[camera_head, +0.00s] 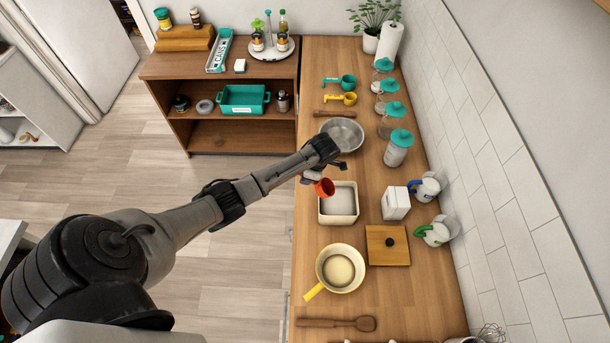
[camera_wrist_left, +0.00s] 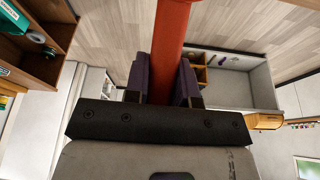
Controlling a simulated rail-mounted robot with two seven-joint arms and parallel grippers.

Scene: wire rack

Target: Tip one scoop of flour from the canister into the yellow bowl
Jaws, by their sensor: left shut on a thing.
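My left gripper (camera_head: 312,177) is shut on a red scoop (camera_head: 324,187); the wrist view shows the scoop's red handle (camera_wrist_left: 170,50) between the fingers. The scoop's cup is over the upper left corner of a square cream canister (camera_head: 338,218) holding white flour (camera_head: 342,199). I cannot tell how high the cup is or whether it holds flour. A pale yellow round bowl (camera_head: 341,288) with a yellow handle stands nearer on the counter, below the canister in the picture. Its inside looks pale. My right gripper is not in view.
A metal bowl (camera_head: 343,135) stands just beyond the canister. A white box (camera_head: 396,203), mugs (camera_head: 426,187) and a wooden lid (camera_head: 388,254) with a black knob are to the right. Teal-lidded jars (camera_head: 397,150) line the wall side. A wooden spoon (camera_head: 335,323) lies in front.

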